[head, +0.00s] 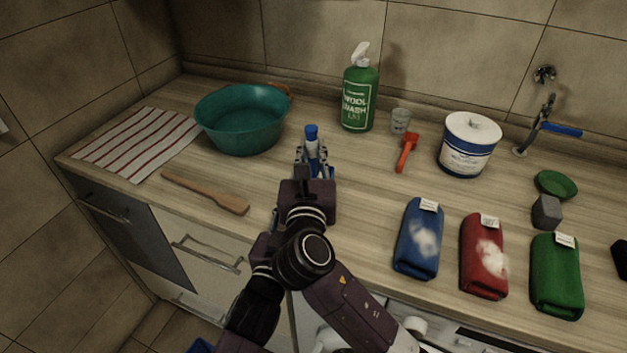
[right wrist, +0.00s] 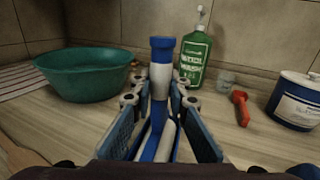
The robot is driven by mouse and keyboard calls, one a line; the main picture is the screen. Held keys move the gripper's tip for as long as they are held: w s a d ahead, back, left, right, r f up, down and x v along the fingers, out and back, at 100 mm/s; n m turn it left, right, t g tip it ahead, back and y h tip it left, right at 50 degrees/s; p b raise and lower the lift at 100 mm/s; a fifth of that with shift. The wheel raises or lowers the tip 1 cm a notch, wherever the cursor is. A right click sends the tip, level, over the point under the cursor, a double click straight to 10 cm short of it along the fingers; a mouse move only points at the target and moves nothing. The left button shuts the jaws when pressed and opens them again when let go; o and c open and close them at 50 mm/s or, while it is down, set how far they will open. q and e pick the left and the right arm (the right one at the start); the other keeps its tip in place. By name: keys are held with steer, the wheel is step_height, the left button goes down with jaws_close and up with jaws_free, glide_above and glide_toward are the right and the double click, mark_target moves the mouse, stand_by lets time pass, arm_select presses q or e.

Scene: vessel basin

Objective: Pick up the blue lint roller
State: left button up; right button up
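The blue lint roller (head: 311,134) stands on the wooden counter, its blue top showing above my right gripper in the head view. In the right wrist view the roller (right wrist: 161,75) is upright, with a blue top, a white band and blue and white parts lower down. My right gripper (head: 313,164) reaches over the counter with a finger on each side of the roller. In the right wrist view its fingers (right wrist: 160,108) look apart, with the roller between them; firm contact is not visible. The roller's lower part is partly hidden. My left gripper is not in view.
A teal basin (head: 242,120) and a wooden spatula (head: 205,191) are to the left. Folded blue (head: 417,245), red and green cloths lie at front right.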

jaws_close()
step_height(320, 180, up, 10)
steer(key=shift+r, duration=0.1)
stand_by(0.5)
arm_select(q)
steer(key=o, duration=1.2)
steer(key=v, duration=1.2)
